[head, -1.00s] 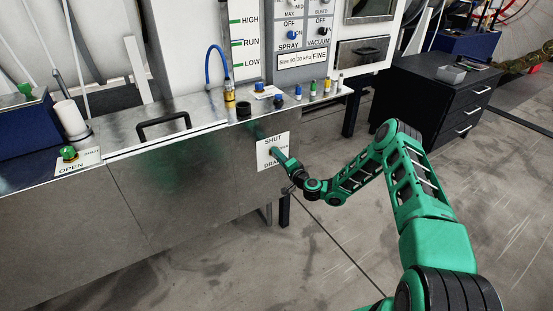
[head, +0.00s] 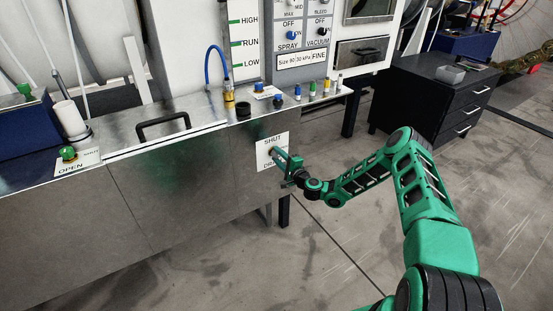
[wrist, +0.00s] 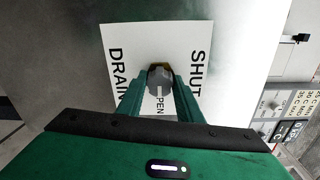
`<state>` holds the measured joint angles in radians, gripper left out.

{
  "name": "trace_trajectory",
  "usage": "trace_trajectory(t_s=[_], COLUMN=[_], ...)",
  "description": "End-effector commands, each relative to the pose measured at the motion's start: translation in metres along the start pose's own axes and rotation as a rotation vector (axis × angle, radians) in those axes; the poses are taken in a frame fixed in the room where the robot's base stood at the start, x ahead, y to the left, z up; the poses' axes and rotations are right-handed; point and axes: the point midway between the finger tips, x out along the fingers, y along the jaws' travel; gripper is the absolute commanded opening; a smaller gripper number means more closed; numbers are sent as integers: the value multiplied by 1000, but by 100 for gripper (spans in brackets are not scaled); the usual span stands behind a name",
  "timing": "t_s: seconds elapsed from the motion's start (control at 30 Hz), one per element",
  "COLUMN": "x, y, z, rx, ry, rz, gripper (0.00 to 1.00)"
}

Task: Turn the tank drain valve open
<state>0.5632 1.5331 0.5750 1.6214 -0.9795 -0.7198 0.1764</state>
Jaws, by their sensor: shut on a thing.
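The drain valve knob (wrist: 160,77) is a dark grey, faceted knob on a white label plate (wrist: 125,50) reading SHUT, OPEN and DRAIN. The plate (head: 265,157) is on the front of the metal tank (head: 190,170). My gripper (wrist: 160,88) has its two green fingers on either side of the knob, shut on it. In the head view my gripper (head: 281,157) reaches the plate from the right and hides the knob and part of the lettering. A light pointer line on the knob points toward the word OPEN in the wrist view.
A black lid handle (head: 163,125) and a green knob (head: 68,153) are on the tank top. Several small coloured knobs line its right end. A black drawer cabinet (head: 434,95) stands at the right. The floor in front is clear.

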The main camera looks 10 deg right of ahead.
Motion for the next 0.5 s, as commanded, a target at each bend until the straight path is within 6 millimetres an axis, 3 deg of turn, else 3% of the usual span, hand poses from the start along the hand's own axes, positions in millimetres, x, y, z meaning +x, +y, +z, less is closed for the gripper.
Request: trace_trajectory(t_s=[0.3,0.33,0.4,0.5], x=[-3,-3,-3,-2], y=[7,7,6,4], z=[-4,-4,-4,-3], rx=[-3,-3,-3,-2], ry=[8,8,7,5], rz=[11,11,10,7], gripper=[10,35,51,51])
